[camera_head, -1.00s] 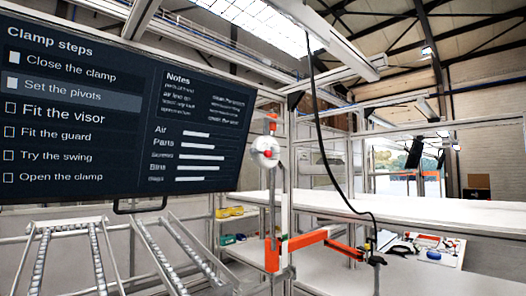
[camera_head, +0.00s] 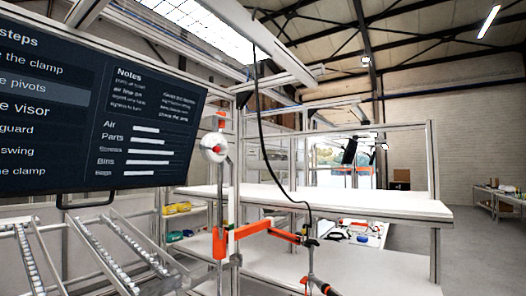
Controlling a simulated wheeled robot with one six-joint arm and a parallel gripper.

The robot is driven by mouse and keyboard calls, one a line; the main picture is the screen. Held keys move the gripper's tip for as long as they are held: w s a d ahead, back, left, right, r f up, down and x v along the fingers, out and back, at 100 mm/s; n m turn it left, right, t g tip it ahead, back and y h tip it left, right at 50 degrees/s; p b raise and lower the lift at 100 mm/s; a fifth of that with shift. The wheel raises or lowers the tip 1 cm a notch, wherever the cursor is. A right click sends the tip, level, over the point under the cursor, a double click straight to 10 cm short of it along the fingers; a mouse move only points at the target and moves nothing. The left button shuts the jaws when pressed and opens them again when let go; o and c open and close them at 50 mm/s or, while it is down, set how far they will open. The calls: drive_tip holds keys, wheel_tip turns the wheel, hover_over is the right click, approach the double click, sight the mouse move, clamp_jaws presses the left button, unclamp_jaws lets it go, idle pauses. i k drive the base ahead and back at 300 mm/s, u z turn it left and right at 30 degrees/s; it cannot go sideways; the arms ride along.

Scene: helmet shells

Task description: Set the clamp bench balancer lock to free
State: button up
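A tool balancer stands left of centre: a round silver drum (camera_head: 213,148) with red parts above it, on an upright post (camera_head: 222,190). A jointed orange arm (camera_head: 258,228) reaches right from the post. A dark tool with orange parts (camera_head: 312,266) hangs below the arm's end, partly cut off by the lower edge. A black hose (camera_head: 262,130) runs from the overhead rail down to the arm's end. I cannot make out a lock lever or its setting at this size. My gripper is not in view.
A wall screen (camera_head: 85,100) with clamp steps fills the upper left. Sloped roller racks (camera_head: 100,250) stand below it. A white shelf (camera_head: 320,200) runs behind the orange arm. Yellow and blue bins (camera_head: 177,208) sit left of the post. Open floor (camera_head: 475,245) shows at the right.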

sight(215, 149)
drive_tip(key=z, duration=0.65)
drive_tip(key=k, duration=0.9)
drive_tip(key=z, duration=0.55)
drive_tip(key=i, duration=1.2)
drive_tip(key=u, duration=1.45)
drive_tip(key=i, duration=0.95)
drive_tip(key=u, duration=1.15)
